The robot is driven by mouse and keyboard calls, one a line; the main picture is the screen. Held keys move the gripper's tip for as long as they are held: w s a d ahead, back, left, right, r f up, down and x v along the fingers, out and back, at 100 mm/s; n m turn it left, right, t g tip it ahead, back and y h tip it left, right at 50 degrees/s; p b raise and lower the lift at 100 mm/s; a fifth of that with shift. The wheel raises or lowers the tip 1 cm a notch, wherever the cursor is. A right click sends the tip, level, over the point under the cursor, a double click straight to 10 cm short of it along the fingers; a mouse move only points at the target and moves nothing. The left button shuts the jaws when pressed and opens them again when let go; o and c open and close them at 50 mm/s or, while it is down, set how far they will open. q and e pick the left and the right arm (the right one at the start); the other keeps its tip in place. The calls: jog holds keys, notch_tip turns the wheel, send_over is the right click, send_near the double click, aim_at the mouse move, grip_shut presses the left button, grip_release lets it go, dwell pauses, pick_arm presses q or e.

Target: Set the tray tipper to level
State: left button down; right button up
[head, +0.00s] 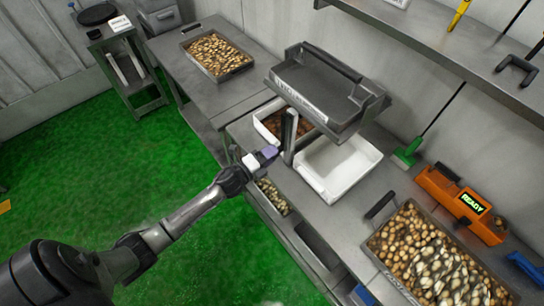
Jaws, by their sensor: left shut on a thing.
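The tray tipper's dark grey tray (318,88) is raised over the bench in the head view. It is empty, with a pale label along its front side; I cannot tell exactly how far it is tilted. A dark upright lever (290,130) stands just below its front side. My left gripper (272,153) is at the lower part of this lever and is shut on it, though the contact is small and partly hidden by the fingers. My right gripper is not in view.
Under the tipper are a white bin with brown contents (268,122) and an empty white bin (338,168). A tray of bulbs (218,54) stands at the back; another (422,262) is at the lower right, near an orange READY device (460,204). A shelf (440,50) overhangs at the right.

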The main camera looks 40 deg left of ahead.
pick_arm(q)
jog(key=shift+a+f, duration=0.15)
jog(key=shift+a, duration=0.05)
dwell(0.4)
jog(key=c, duration=1)
grip_release()
jog(key=o, duration=0.3)
jog(key=shift+o, duration=0.2)
jog(key=b+v, duration=0.1)
jog(key=v, duration=1.2)
jog(key=shift+s, duration=0.4)
